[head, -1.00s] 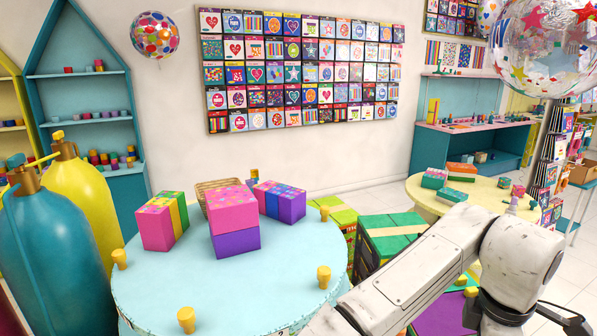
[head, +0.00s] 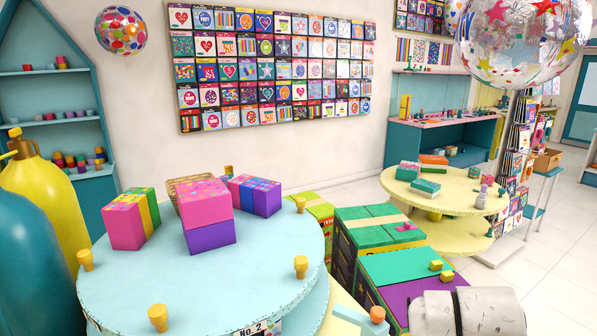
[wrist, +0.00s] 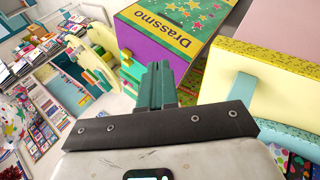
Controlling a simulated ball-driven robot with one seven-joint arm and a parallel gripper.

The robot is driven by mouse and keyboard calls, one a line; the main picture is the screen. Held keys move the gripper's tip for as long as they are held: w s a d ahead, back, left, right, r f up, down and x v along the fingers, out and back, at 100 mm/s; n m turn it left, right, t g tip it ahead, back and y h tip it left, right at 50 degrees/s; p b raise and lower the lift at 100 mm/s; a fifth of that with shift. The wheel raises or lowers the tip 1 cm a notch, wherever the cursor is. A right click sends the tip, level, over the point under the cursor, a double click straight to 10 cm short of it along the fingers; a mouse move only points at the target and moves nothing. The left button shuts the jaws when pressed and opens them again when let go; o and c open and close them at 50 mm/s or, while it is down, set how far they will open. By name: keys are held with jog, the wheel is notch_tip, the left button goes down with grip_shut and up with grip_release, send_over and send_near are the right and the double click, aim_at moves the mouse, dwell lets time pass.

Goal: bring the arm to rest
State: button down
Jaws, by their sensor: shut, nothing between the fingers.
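My gripper (wrist: 157,84) shows in the wrist view, its two dark green fingers closed together with nothing between them. In the head view only a rounded white part of my arm (head: 466,312) shows at the bottom right edge. The gripper itself is out of that view.
A round pale-blue table (head: 205,285) with colourful boxes stands at the left front. Big green and purple boxes (head: 440,292) stand close by my arm. A yellow round table (head: 455,205) stands behind them. Clear floor (head: 550,260) lies at the right.

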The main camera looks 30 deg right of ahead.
jog(key=s+a+f+m+g+y+b, duration=0.1)
jog(key=s+a+f+y, duration=0.2)
jog(key=s+a+f, duration=0.4)
jog(key=s+a+f+m+g+y+b, duration=0.1)
jog(key=s+a+f, duration=0.6)
jog(key=a+f, duration=0.7)
jog(key=f+m+y, duration=0.1)
jog(key=y, duration=0.1)
jog(key=shift+s+f+y, duration=0.2)
jog(key=shift+f+y, duration=0.2)
